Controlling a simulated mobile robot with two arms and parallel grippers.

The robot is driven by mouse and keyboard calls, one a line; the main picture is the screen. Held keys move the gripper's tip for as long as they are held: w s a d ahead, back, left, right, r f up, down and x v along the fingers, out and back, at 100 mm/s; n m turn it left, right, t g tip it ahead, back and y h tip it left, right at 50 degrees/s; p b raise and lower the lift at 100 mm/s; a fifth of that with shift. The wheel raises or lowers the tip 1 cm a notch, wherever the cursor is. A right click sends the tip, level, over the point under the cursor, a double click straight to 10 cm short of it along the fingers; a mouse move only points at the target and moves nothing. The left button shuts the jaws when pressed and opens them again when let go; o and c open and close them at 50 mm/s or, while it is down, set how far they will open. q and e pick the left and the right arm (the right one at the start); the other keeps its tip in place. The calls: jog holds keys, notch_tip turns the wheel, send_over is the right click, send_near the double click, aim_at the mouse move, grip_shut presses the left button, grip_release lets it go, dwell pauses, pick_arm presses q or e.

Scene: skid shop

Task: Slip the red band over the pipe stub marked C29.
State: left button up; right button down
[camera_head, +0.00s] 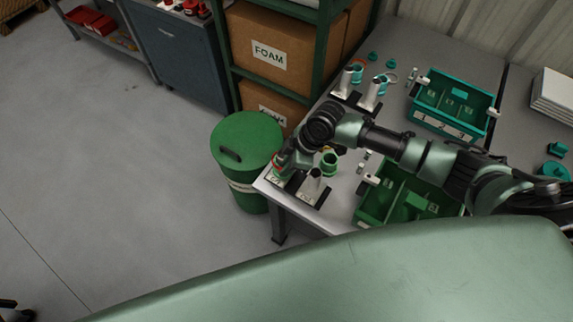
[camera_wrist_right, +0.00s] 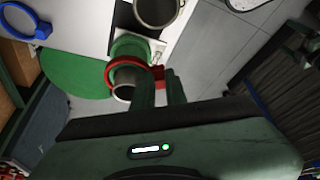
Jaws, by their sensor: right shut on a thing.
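My right gripper (camera_head: 283,163) is at the table's front left corner, over a pipe stub on a small dark base. In the right wrist view its fingers (camera_wrist_right: 160,88) are shut on the side of the red band (camera_wrist_right: 110,73). The band appears to be around the metal pipe stub (camera_wrist_right: 124,77), whose open end shows through it. A green ring (camera_wrist_right: 130,46) is further down that stub. In the head view little of the red band (camera_head: 281,158) shows. A second pipe stub (camera_head: 313,184) stands beside it. The marks are too small to read surely. My left gripper is not in view.
A green bin (camera_head: 412,198) and a teal bin (camera_head: 452,93) stand on the table. A green ring part (camera_head: 329,164) and two more stubs (camera_head: 370,93) are behind my wrist. A green drum (camera_head: 246,140) stands close to the table's left edge. The floor left is clear.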

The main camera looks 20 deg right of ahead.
jog(key=shift+f, duration=0.45)
jog(key=c, duration=1.4)
grip_release()
jog(key=shift+r, duration=0.1)
jog(key=shift+o, duration=0.2)
jog(key=o, duration=0.4)
jog(key=shift+c, duration=0.2)
jog(key=shift+d+r, duration=0.1)
